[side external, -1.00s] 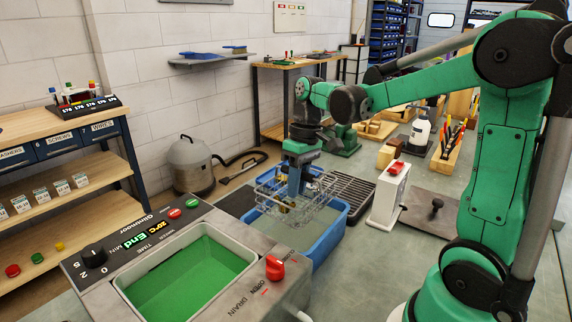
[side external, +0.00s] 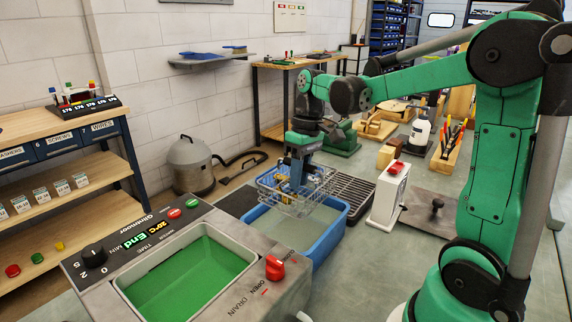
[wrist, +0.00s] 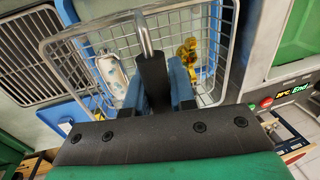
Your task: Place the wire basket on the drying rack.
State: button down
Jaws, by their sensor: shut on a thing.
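The wire basket (side external: 312,199) hangs from my gripper (side external: 296,178) over the blue tub (side external: 333,236). My gripper is shut on its upright handle; in the wrist view, the blue fingers close around the handle (wrist: 144,36). Inside the basket are a whitish part (wrist: 113,76) and a yellow brass-coloured part (wrist: 190,52). The drying rack (side external: 352,190), a dark slatted grid, lies right of and behind the basket. It also shows at the upper left of the wrist view (wrist: 30,58). The rack top looks empty.
The cleaner with green liquid (side external: 208,268) stands in front of the tub. A white device with a red top (side external: 388,196) stands right of the tub and rack. A dark mat (side external: 238,202) lies left of the tub. A white bottle (side external: 421,130) stands farther back.

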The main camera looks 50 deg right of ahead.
jog(key=d, duration=1.8)
jog(key=f, duration=0.5)
jog(key=d+f, duration=0.1)
jog(key=f, duration=0.2)
jog(key=shift+s+f, duration=0.2)
jog(key=shift+s, duration=0.05)
jog(key=shift+f, duration=0.1)
jog(key=c, duration=0.7)
grip_release()
jog(key=shift+c, duration=0.2)
